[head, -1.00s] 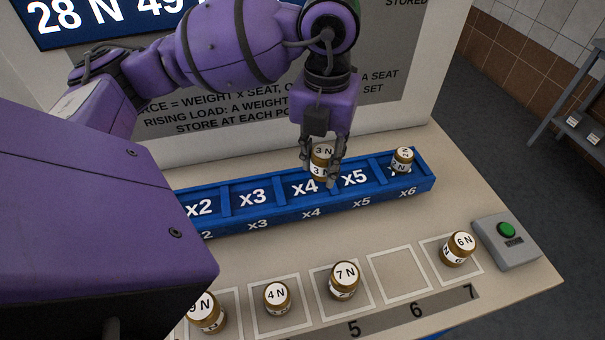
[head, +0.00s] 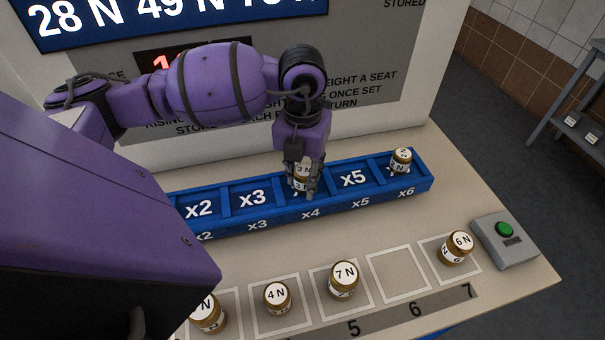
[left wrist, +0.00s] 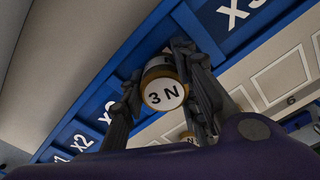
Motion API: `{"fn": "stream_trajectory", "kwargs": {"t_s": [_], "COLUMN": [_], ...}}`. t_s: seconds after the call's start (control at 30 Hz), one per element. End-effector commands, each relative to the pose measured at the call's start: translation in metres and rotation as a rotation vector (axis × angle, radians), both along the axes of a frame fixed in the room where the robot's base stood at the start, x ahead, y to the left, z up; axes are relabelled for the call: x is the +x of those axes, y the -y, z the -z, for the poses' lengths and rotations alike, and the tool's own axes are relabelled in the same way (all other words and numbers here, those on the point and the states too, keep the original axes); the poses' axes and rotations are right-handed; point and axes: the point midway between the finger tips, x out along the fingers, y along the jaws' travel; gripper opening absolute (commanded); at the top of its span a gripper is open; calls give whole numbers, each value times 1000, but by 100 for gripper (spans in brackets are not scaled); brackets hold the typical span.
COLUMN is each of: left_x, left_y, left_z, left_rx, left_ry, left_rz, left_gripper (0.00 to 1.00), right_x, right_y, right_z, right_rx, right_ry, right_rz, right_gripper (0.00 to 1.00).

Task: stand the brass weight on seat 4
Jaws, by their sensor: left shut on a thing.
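The brass weight marked 3 N (head: 302,178) is between the fingers of my left gripper (head: 303,190), which is shut on it. It is upright at seat x4 of the blue rail (head: 253,219). The fingers and weight cover the x4 label inside the seat; the x4 label on the rail's front shows below. I cannot tell whether the weight's base touches the seat floor. The left wrist view shows the 3 N weight (left wrist: 164,92) between the two dark fingers (left wrist: 165,105). My right gripper is not in view.
A brass weight (head: 401,160) stands in seat x6. Seats x2, x3 and x5 show empty. Brass weights marked 4 N (head: 277,298), 7 N (head: 344,279) and 6 N (head: 457,247) stand on front squares; square 6 (head: 398,275) is bare. A green button box (head: 506,241) sits at right.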

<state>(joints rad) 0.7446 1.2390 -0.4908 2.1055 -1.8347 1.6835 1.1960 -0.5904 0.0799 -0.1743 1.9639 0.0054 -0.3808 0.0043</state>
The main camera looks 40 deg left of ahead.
Motion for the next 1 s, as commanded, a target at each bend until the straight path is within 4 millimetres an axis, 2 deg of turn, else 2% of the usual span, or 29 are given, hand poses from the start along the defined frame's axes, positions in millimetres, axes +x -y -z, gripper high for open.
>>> {"fn": "stream_trajectory", "kwargs": {"t_s": [0.5, 0.53, 0.67, 1.0], "left_x": [-2, -2, -3, -4], "left_y": [0, 0, 0, -2], "left_z": [17, 18, 19, 19], "left_rx": [1, 1, 2, 6], "left_ry": [-8, -10, -13, -18], "left_rz": [-1, -1, -2, -2], "left_gripper": [0, 31, 48, 48], "right_x": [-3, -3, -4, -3], "right_y": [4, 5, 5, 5], "right_z": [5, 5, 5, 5], "right_rx": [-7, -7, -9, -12], "right_ry": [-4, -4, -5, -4], "right_rz": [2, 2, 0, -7], "right_gripper": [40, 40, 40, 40]}}
